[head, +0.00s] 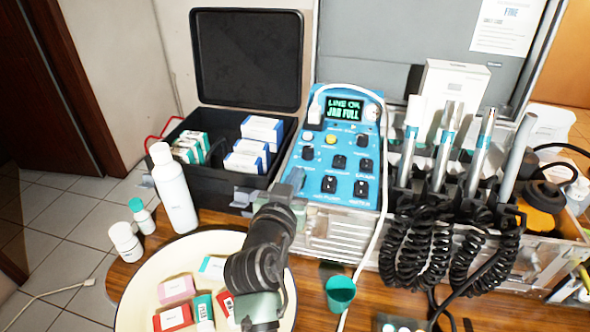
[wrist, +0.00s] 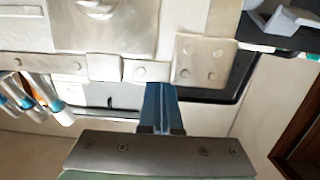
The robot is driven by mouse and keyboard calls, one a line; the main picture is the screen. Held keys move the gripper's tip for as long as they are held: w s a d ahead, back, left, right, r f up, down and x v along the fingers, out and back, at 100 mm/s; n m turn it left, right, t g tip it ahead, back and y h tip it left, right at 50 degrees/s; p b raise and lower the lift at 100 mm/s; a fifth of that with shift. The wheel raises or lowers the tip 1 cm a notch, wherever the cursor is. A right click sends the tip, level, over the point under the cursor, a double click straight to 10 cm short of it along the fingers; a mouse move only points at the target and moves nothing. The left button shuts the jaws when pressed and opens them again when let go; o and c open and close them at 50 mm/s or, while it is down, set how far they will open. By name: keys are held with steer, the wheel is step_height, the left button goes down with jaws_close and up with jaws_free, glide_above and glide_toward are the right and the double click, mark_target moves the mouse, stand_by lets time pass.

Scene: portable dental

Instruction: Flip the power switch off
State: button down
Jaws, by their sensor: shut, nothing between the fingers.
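The blue control panel (head: 313,175) stands tilted in the middle of the head view, with a lit green display (head: 345,108) reading "LINE OK" and "JAR FULL". Several black switches or knobs sit on its face, two of them low down: a left one (head: 329,184) and a right one (head: 361,188). Their labels are too small to read, so I cannot tell which is the power switch. My gripper (head: 296,178) is at the panel's lower left edge; contact cannot be told. In the wrist view its narrow blue fingers (wrist: 160,108) are together and empty.
An open black case (head: 222,185) with small boxes stands left of the panel. A white bottle (head: 174,190) and a round tray (head: 135,305) are nearer. Handpieces (head: 445,145) with coiled black cords (head: 405,250) crowd the right. A white tube (head: 378,225) runs down the panel's right side.

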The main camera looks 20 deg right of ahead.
steer(key=shift+f, duration=0.1)
steer(key=shift+d+r, duration=0.1)
steer(key=shift+r, duration=0.5)
step_height(320, 180, up, 4)
steer(key=p, duration=0.3)
steer(key=shift+f, duration=0.25)
steer(key=r+v, duration=0.1)
steer(key=v, duration=0.8)
steer(key=shift+s, duration=0.15)
steer(key=shift+r, duration=0.15)
